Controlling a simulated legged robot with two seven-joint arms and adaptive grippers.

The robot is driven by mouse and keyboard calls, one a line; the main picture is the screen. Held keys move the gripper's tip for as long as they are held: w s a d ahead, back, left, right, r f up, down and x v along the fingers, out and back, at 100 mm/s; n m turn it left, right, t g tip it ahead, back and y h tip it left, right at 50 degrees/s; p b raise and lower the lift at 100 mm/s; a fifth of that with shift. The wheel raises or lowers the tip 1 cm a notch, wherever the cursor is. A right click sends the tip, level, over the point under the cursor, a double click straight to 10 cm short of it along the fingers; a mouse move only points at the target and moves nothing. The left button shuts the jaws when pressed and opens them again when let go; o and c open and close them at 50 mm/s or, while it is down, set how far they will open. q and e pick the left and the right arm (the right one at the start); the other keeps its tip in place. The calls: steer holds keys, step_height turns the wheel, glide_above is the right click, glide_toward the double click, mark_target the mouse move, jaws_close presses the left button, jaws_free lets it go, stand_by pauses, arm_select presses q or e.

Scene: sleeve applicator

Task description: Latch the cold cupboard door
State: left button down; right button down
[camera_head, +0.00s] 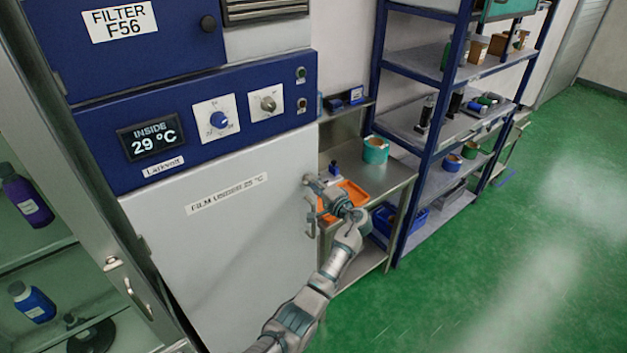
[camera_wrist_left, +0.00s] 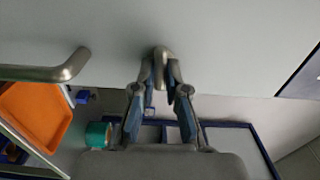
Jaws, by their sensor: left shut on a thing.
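The cold cupboard door (camera_head: 215,255) is a pale grey panel labelled "FILM UNDER 25 °C", below a blue control panel. It looks flush or nearly flush with the cupboard; I cannot tell exactly. My left gripper (camera_head: 318,186) is at the door's right edge. In the left wrist view, my left gripper (camera_wrist_left: 161,80) is shut on a small metal latch knob (camera_wrist_left: 162,58), its two fingers on either side of it. A bent metal door handle (camera_wrist_left: 50,73) lies apart from the fingers, to the left. My right gripper is not in view.
The panel's display (camera_head: 152,140) reads "INSIDE 29 °C". A steel bench with an orange tray (camera_head: 345,198) and a teal tape roll (camera_head: 375,150) stands right of the cupboard. Beyond is a blue shelf rack (camera_head: 410,220). A glazed cabinet with bottles (camera_head: 28,200) is at left. Green floor at right is clear.

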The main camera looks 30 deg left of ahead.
arm_select(q)
steer(key=shift+r+m, duration=0.1)
steer(key=shift+m, duration=0.4)
steer(key=c, duration=1.2)
jaws_free()
steer(key=shift+w, duration=0.15)
steer(key=v, duration=1.2)
steer(key=shift+f, duration=0.35)
steer(key=shift+w+a, duration=0.1)
steer(key=shift+w, duration=0.05)
